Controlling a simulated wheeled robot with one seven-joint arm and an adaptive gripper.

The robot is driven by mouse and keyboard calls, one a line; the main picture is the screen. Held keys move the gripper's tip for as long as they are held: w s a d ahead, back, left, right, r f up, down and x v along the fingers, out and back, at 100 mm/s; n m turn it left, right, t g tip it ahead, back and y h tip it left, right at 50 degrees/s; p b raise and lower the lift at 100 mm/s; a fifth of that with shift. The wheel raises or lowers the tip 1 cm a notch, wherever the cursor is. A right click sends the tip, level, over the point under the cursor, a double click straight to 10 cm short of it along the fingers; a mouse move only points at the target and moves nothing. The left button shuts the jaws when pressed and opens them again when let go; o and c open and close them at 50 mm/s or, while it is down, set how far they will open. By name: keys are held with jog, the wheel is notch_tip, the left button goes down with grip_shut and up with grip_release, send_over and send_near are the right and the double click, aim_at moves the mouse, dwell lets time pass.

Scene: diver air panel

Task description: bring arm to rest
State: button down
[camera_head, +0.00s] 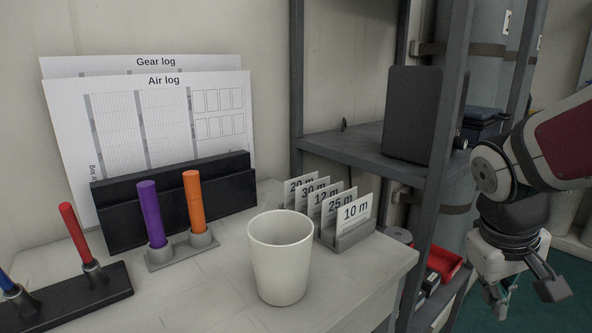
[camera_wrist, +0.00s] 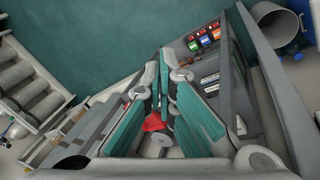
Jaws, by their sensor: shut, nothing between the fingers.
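My arm hangs at the right of the head view, with my gripper (camera_head: 522,298) low and pointing down, to the right of the shelf rack. In the wrist view my gripper (camera_wrist: 160,82) has its two teal-padded fingers drawn together at the tips, with nothing held between them. The gripper is apart from the table and the things on it.
A grey-white table (camera_head: 205,295) carries a cup (camera_head: 281,262), a depth-card holder (camera_head: 352,234), purple (camera_head: 152,212) and orange (camera_head: 194,200) markers, and a red marker (camera_head: 75,232). A metal rack (camera_head: 345,146) with a dark box (camera_head: 410,115) stands between table and arm.

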jog(key=s+a+r+m+g+y, duration=0.1)
jog(key=s+a+y, duration=0.1)
jog(key=s+a, duration=0.6)
jog(key=s+a+y, duration=0.2)
jog(key=s+a, duration=0.2)
jog(key=s, duration=0.8)
notch_tip(320, 180, up, 34)
jog(key=t+p, duration=0.3)
jog(key=p, duration=2.9)
jog(key=shift+w+r+n+t, duration=0.2)
jog(key=shift+r+n+t, duration=0.05)
jog(key=shift+n+t, duration=0.05)
jog(key=shift+d, duration=0.1)
